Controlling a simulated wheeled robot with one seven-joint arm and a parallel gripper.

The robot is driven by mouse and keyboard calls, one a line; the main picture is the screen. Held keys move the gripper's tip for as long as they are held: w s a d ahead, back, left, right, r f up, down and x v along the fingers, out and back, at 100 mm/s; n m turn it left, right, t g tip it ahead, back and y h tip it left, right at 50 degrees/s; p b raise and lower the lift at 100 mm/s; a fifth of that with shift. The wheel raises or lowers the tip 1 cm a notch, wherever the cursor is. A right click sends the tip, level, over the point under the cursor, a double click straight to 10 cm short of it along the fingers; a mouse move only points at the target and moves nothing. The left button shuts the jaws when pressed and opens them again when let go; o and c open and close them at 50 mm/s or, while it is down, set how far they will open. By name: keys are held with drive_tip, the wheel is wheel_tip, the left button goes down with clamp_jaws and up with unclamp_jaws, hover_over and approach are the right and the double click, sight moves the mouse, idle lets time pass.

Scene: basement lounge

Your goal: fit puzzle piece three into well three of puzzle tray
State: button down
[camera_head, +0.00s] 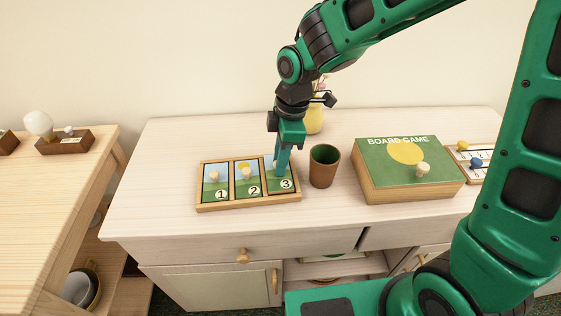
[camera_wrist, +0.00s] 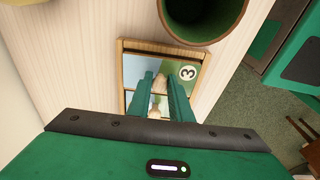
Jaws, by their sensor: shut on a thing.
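The puzzle tray (camera_head: 248,204) lies on the pale cabinet top, a wooden frame with three wells in a row. Pieces one (camera_head: 217,189) and two (camera_head: 247,182) lie in the left and middle wells, each with a pale knob. Puzzle piece three (camera_head: 286,184), with a green and blue picture, is at the right well. My gripper (camera_head: 281,170) points down over it, shut on its knob. In the wrist view the fingers (camera_wrist: 161,82) flank the knob, and piece three (camera_wrist: 188,72) lies within the tray's outline. I cannot tell whether it sits fully down; the fingers hide part of it.
A brown cup with a green inside (camera_head: 323,168) stands close to the tray's right end. The board game box (camera_head: 400,180) lies further right, with a bead board (camera_head: 470,160) beyond it. A yellow vase (camera_head: 314,118) stands behind my gripper. The cabinet top left of the tray is clear.

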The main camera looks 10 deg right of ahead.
sight(287, 169)
drive_tip(key=shift+f, duration=0.55)
drive_tip(key=c, duration=1.6)
unclamp_jaws()
drive_tip(key=shift+f, duration=0.1)
drive_tip(key=r, duration=0.4)
drive_tip(key=d+r, duration=0.1)
drive_tip(key=r, duration=0.7)
drive_tip(key=shift+d+r, duration=0.1)
drive_tip(key=shift+d, duration=0.3)
